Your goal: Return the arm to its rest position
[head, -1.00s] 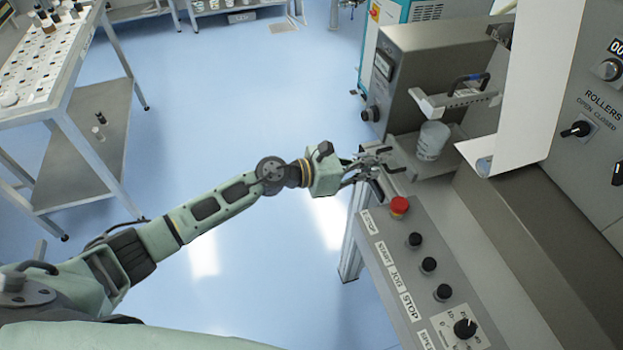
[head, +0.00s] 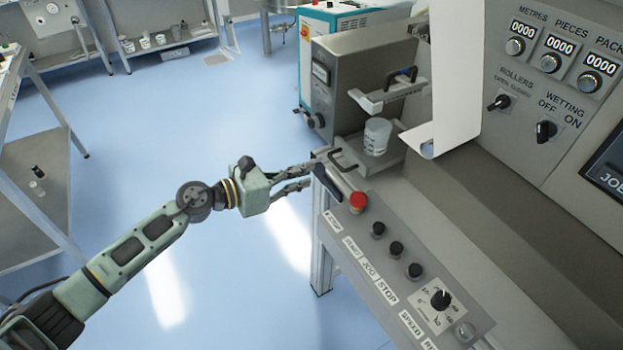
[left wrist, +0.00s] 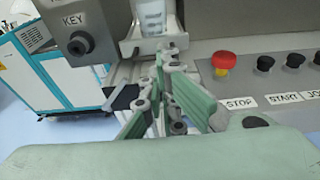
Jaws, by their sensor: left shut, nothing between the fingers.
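My left arm comes in from the lower left in the head view. Its gripper (head: 312,174) is shut and empty. It is near the left edge of the control panel (head: 330,225), by a black handle (head: 343,163) and left of the red button (head: 357,202). In the left wrist view the closed gripper fingers (left wrist: 165,62) point towards a white cup (left wrist: 150,17), with nothing between them. The red button (left wrist: 223,61) is to their right. My right gripper is not in view.
The cup (head: 376,136) stands on a ledge below a bracket with a black handle (head: 400,76). A white sheet (head: 457,70) hangs to its right. A shelf table (head: 40,170) is at the left. Blue floor between is clear.

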